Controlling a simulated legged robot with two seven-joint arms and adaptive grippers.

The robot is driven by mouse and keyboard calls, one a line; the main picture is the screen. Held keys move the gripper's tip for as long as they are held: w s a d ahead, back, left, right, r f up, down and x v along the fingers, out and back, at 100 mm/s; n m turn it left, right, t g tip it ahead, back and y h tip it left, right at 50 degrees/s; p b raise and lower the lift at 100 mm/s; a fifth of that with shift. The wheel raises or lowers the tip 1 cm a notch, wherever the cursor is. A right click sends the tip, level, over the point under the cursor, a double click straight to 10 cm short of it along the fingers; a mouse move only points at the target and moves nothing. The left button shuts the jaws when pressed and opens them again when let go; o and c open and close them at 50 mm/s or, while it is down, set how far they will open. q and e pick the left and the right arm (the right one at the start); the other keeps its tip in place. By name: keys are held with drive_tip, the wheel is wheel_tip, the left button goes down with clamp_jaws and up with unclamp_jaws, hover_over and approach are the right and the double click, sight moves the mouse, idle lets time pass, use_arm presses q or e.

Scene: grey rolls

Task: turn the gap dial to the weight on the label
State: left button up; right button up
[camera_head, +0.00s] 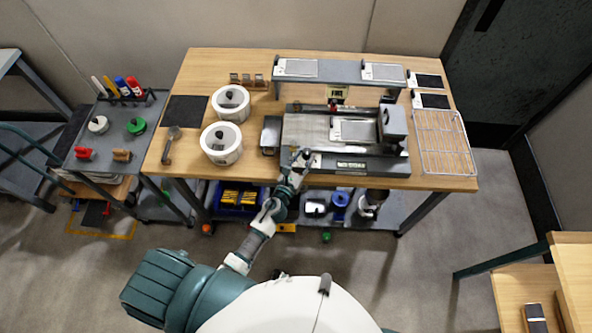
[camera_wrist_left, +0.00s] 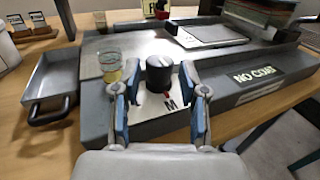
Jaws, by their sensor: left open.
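The gap dial (camera_wrist_left: 159,74) is a dark round knob with a grey top at the front of the grey roll machine (camera_head: 303,130). A red mark and a letter M show on the pale plate below it. My left gripper (camera_wrist_left: 158,84) is open, with one finger on each side of the dial; I cannot tell whether they touch it. In the head view my left gripper (camera_head: 301,158) covers the dial at the machine's front edge. A label card (camera_head: 337,94) stands behind the machine; its small lettering is hard to read. My right gripper is not in view.
A drawer with a handle (camera_wrist_left: 50,90) is at the machine's left; a "NO COAT" sign (camera_wrist_left: 253,74) is on its front right. A clear yellowish cup (camera_wrist_left: 110,66) is by the left finger. White pots (camera_head: 221,143) and a wire rack (camera_head: 444,142) flank the machine.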

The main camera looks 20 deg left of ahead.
use_arm(q)
drive_tip(key=s, duration=0.8)
drive_tip(key=shift+s+a, duration=0.3)
drive_tip(key=shift+a, duration=0.15)
